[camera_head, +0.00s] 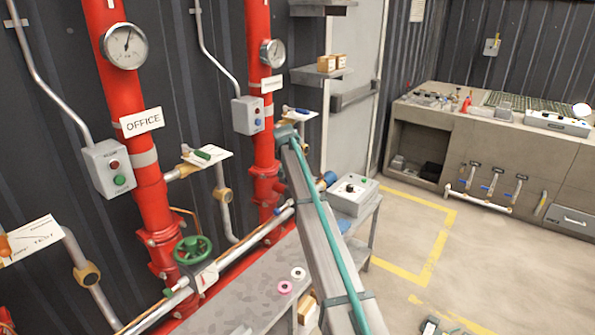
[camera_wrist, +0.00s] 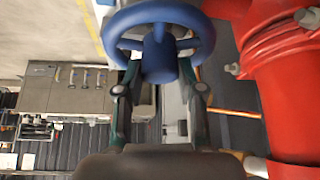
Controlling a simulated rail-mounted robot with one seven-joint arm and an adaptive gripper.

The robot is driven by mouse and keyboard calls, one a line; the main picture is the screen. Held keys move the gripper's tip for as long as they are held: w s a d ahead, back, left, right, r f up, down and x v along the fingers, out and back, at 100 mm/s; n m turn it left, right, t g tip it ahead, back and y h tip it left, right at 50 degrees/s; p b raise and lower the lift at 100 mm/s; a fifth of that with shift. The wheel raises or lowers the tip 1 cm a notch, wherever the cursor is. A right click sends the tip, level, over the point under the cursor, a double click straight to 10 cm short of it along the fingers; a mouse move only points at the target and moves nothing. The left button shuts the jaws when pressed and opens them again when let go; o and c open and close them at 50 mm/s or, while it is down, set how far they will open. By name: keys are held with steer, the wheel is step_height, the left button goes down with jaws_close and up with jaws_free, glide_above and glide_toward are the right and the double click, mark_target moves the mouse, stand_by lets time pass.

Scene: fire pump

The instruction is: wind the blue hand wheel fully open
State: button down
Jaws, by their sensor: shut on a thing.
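The blue hand wheel (camera_wrist: 205,35) fills the top of the wrist view, with its round hub facing me. My gripper (camera_wrist: 160,78) reaches up from below, with one finger on each side of the hub and its tips at the wheel's lower part. It is shut on the wheel; the exact contact at the tips is partly hidden by the hub and rim. In the head view my arm covers most of the wheel and the gripper, so the grip cannot be seen there.
A red riser pipe with bolted flange (camera_wrist: 290,90) stands close at the right in the wrist view. In the head view, a green hand wheel (camera_head: 193,250) is by the left red riser (camera_head: 152,205). A grey control box (camera_head: 352,194) stands right of my arm. Open floor lies further right.

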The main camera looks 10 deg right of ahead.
steer(key=n+y, duration=0.1)
steer(key=n, duration=0.1)
steer(key=n+t+y, duration=0.1)
steer(key=n, duration=0.2)
steer(key=shift+d+y+p, duration=0.2)
steer(key=shift+y+p, duration=0.1)
steer(key=shift+p, duration=0.1)
steer(key=shift+n+y, duration=0.3)
steer(key=shift+n, duration=0.5)
steer(key=n+y, duration=0.2)
steer(key=n, duration=0.2)
steer(key=shift+d, duration=0.15)
steer(key=n+g+y, duration=0.1)
steer(key=n, duration=0.1)
steer(key=shift+w+n, duration=0.1)
steer(key=shift+n, duration=0.2)
steer(key=shift+n+y, duration=0.4)
steer(key=shift+n, duration=0.3)
